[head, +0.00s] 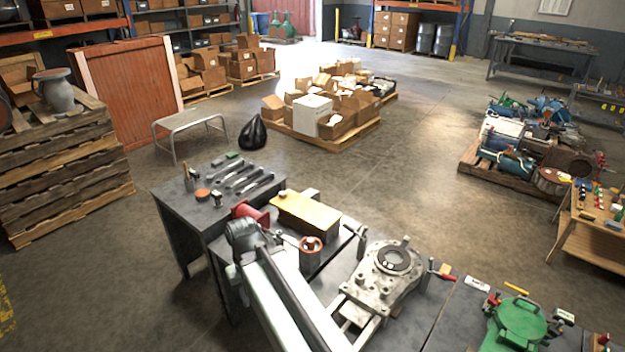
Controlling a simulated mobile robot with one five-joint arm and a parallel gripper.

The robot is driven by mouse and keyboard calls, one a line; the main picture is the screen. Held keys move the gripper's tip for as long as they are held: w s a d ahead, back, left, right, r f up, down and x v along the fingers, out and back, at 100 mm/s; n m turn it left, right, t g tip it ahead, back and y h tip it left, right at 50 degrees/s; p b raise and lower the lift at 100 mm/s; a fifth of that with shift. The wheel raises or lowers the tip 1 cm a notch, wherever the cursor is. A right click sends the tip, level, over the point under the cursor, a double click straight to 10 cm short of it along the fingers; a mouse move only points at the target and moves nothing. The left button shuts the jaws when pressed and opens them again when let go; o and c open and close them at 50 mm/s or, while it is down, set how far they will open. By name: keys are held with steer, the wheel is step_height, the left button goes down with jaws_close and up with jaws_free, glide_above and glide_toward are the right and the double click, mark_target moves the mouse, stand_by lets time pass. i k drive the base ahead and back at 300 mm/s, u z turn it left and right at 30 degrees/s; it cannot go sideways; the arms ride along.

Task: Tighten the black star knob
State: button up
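I cannot make out a black star knob for certain. A grey machine fixture (372,290) with a round top sits on the workbench (447,305).
A yellow-topped block (305,214), a red part (250,213) and an orange-brown cup (311,246) crowd the bench left of the fixture. A green round machine (519,320) stands at right.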

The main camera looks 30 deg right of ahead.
mark_target(552, 329)
steer(key=k, duration=0.5)
steer(key=z, duration=3.2)
steer(key=k, duration=1.85)
steer(key=u, duration=0.5)
steer(key=i, duration=1.05)
steer(key=z, duration=0.1)
